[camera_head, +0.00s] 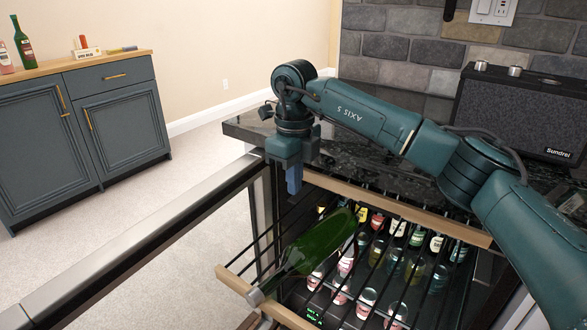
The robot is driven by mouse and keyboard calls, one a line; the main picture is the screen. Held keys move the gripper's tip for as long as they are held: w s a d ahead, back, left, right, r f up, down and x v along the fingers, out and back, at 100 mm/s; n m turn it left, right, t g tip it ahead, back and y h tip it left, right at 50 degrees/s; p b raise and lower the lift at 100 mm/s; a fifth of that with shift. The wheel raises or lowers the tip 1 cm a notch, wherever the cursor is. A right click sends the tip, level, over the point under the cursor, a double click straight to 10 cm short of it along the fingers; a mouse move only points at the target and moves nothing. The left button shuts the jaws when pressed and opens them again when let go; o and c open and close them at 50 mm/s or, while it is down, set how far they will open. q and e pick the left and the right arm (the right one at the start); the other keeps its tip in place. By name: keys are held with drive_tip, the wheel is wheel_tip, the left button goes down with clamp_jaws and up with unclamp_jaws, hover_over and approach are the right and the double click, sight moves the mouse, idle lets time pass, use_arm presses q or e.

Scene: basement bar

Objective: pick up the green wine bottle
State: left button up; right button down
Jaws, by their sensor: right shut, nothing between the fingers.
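The green wine bottle (322,242) lies on its side on a wire rack inside the open wine cooler. Its neck points to the lower left, over the rack's wooden front strip (240,285). My right gripper (294,184) hangs pointing down, just above and left of the bottle's body. Its fingers are together and hold nothing. I cannot tell from this one view how far it is above the bottle. My left gripper is not in view.
The cooler's open door (140,245) reaches across the lower left. A dark stone counter (375,165) lies above the cooler, with a black speaker (525,115) on it. Several bottles and cans stand below the rack. A blue cabinet (85,130) with bottles stands far left.

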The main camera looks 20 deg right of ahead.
wheel_tip(320, 180, down, 13)
drive_tip(key=shift+f+b, duration=0.1)
drive_tip(key=shift+b, duration=0.85)
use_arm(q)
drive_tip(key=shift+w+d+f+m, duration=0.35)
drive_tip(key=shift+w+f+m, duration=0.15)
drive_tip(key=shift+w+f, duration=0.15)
use_arm(e)
drive_tip(key=shift+f, duration=0.3)
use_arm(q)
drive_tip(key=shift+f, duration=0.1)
